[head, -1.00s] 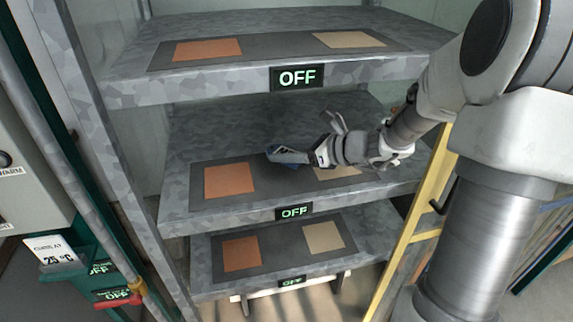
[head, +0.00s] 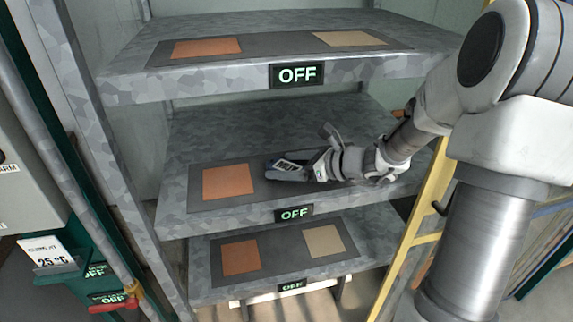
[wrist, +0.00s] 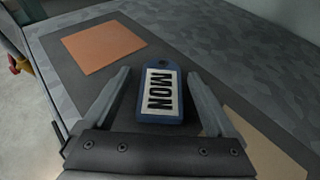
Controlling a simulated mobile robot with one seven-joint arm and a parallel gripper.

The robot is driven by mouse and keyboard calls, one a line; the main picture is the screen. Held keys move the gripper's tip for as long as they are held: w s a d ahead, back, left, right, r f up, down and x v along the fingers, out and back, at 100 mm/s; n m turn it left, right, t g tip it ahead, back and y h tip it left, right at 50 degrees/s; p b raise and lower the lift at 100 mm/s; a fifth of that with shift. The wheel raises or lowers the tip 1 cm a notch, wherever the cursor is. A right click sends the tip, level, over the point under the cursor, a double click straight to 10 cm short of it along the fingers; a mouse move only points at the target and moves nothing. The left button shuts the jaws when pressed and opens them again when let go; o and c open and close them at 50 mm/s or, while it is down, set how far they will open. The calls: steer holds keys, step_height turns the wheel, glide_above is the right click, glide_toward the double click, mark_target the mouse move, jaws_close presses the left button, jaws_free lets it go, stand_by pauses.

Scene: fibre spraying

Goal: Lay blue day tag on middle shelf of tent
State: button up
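The blue day tag (wrist: 160,92) has a white label reading MON and a hole at one end. It lies on the dark mat (wrist: 85,82) of the middle shelf, between the orange square and the tan square. My gripper (wrist: 160,85) is open, with one finger on each side of the tag and a visible gap to both. In the head view my gripper (head: 290,172) is low over the middle shelf (head: 178,201), and the tag (head: 286,164) shows partly behind a finger.
The middle shelf's orange square (head: 228,181) is left of the tag; its tan square (wrist: 262,140) is partly hidden by my gripper. The upper shelf (head: 120,87) overhangs, and the lower shelf (head: 200,268) is below. A yellow ladder-like frame (head: 425,205) stands right.

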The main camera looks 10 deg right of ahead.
steer(key=shift+r, duration=0.2)
steer(key=shift+s+d+r, duration=0.15)
steer(key=shift+d+r, duration=0.05)
steer(key=p+v, duration=0.3)
steer(key=v, duration=0.8)
steer(key=shift+s+d+f, duration=0.1)
steer(key=shift+s+d, duration=0.1)
